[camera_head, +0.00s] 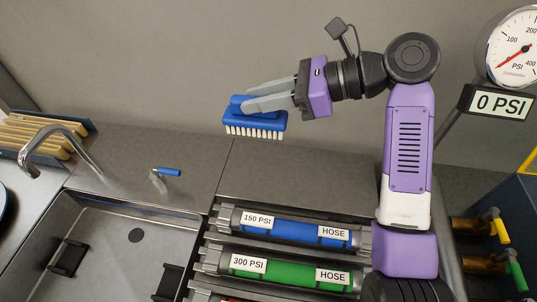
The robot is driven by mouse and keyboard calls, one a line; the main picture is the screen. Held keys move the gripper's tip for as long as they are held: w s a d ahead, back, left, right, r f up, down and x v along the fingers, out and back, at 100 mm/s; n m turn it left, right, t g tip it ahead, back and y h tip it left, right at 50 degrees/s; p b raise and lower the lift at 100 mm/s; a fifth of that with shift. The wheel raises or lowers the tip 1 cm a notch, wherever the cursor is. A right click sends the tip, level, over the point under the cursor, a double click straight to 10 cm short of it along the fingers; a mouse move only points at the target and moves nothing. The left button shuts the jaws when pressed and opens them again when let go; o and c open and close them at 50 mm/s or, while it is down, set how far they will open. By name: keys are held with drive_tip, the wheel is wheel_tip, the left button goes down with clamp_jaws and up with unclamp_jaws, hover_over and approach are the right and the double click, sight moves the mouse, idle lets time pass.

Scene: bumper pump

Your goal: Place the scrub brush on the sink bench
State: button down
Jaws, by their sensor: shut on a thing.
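The scrub brush (257,122) has a blue body and white bristles that point down. My gripper (249,98) is shut on the brush's blue upper part and holds it in the air, with the bristles clear of any surface.
A curved faucet (60,135) and a blue-handled tap (166,172) stand on the bench. A rack with yellow slats (35,130) is at the far left. Blue (290,228) and green (288,267) hoses lie in a rack at centre. A pressure gauge (515,50) stands at right.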

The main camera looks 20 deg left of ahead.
wheel_tip(320, 180, down, 19)
drive_tip(key=shift+f+b, duration=0.1)
drive_tip(key=shift+b, duration=0.2)
idle(0.3)
drive_tip(key=c, duration=1.2)
unclamp_jaws()
drive_tip(key=v, duration=1.2)
